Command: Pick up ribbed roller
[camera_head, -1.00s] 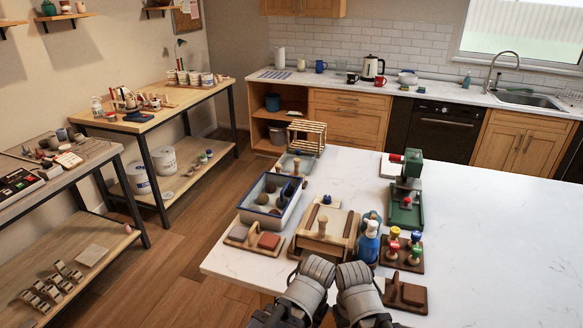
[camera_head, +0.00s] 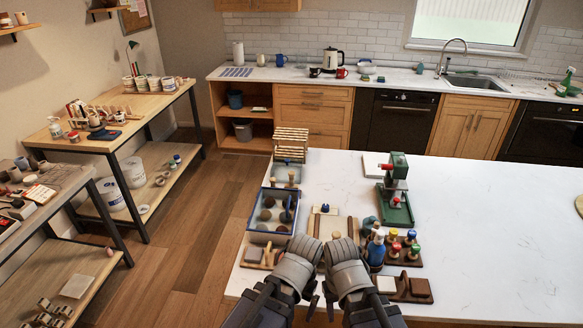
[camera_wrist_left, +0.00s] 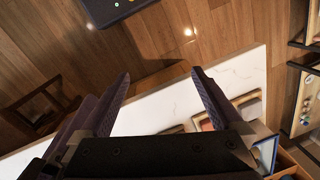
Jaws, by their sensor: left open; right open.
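I cannot pick out a ribbed roller for certain. A wooden board (camera_head: 343,226) with small tools lies on the white counter, largely hidden behind my arms. My right gripper (camera_head: 331,300) is low in the middle of the head view, near the counter's front edge, its fingers partly hidden. In the left wrist view my left gripper (camera_wrist_left: 161,74) has its two dark fingers wide apart with nothing between them. Floor and a strip of white counter show beyond it.
A blue-rimmed tray (camera_head: 251,225) with round tools stands left on the white counter (camera_head: 480,250). A blue bottle (camera_head: 376,248), colored-knob stamps (camera_head: 404,248) and a green press (camera_head: 396,190) stand right of my arms. Workbenches (camera_head: 130,130) line the left wall.

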